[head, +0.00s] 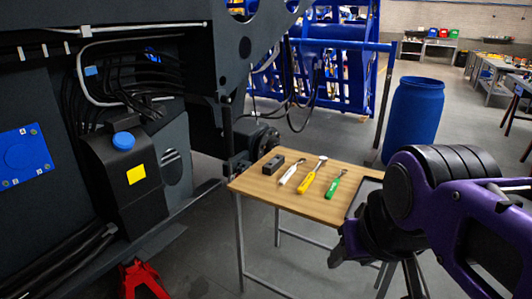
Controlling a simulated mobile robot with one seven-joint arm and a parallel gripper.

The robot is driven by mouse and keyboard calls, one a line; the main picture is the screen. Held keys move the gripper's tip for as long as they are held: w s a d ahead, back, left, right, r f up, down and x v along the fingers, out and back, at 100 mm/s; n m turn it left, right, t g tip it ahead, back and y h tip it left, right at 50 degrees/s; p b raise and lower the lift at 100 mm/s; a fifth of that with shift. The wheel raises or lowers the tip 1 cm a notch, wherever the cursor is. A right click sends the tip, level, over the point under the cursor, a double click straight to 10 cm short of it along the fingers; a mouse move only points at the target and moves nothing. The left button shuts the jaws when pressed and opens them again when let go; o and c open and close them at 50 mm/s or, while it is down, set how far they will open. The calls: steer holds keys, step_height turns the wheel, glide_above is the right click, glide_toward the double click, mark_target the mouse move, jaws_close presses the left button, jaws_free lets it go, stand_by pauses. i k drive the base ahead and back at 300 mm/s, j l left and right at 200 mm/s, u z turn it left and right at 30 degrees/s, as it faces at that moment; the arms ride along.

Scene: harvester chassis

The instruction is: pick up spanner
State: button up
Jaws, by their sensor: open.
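A small wooden-topped table (310,205) stands in the middle of the head view. Three hand tools lie apart on it: a white-handled one (288,175), a yellow-handled one (308,182) and a green-handled one (332,188). Each has a metal end pointing away to the upper right. They are too small to tell surely which is the spanner. My gripper (342,252), black at the end of my purple arm, is in front of the table's right front edge, away from the tools. It is open and holds nothing visible; its fingers are partly hidden.
A black block (273,164) lies left of the tools. The dark harvester chassis (60,150) fills the left side, with a red stand (143,282) below. A blue barrel (412,118) and a blue frame (335,70) stand behind the table. My arm covers the table's right end.

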mark_target(291, 171)
steer(key=u, duration=1.6)
steer(key=i+u, duration=0.25)
steer(key=u, duration=0.15)
steer(key=i+u, duration=0.2)
steer(key=u, duration=0.15)
steer(key=i+l, duration=0.4)
steer(key=i, duration=0.25)
steer(key=z, duration=2.95)
steer(key=i+j+z, duration=0.15)
